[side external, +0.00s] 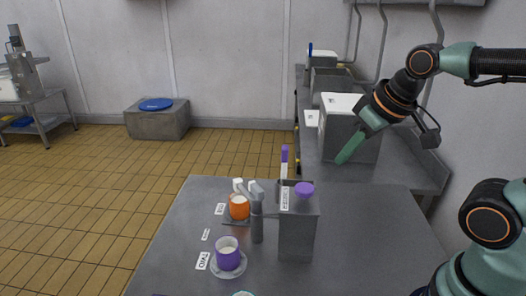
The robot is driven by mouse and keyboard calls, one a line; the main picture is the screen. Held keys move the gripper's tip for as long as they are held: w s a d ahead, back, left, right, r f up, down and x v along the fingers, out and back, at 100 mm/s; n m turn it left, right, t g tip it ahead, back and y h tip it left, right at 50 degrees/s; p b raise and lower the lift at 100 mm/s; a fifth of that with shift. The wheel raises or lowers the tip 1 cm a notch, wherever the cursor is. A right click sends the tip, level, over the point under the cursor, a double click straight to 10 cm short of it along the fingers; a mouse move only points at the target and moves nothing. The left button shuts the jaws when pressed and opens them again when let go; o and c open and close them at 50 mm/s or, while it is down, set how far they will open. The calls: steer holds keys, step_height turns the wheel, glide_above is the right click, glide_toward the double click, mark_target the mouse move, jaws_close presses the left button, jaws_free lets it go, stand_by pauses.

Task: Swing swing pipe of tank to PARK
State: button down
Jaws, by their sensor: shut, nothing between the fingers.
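A grey box-shaped tank (297,235) stands on the grey table, with a purple knob (304,189) on top and a white label on its upper part. A grey upright post with a short arm at its top, which looks like the swing pipe (257,222), stands just left of the tank. Its upper end leans left, toward the orange cup; the exact heading is hard to tell. I cannot make out a PARK mark. My gripper (345,152) is shut and empty, high up and right of the tank, apart from it, its green fingers pointing down-left.
An orange cup (239,209) and a purple cup (228,257) on a saucer stand left of the post. Small white labels (203,261) lie along the table's left side. A purple-topped upright (284,160) rises behind the tank. The table's right part is clear. A back counter (405,160) carries boxes.

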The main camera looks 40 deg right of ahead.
steer(key=c, duration=1)
jaws_free()
steer(key=shift+o, duration=1)
steer(key=shift+w+a+r, duration=0.15)
steer(key=shift+w+r, duration=0.1)
steer(key=shift+w, duration=0.05)
steer(key=m+g, duration=0.2)
steer(key=g, duration=0.4)
glide_above(256, 186)
step_height(256, 186, down, 11)
steer(key=shift+r, duration=0.1)
jaws_close()
steer(key=shift+r, duration=0.1)
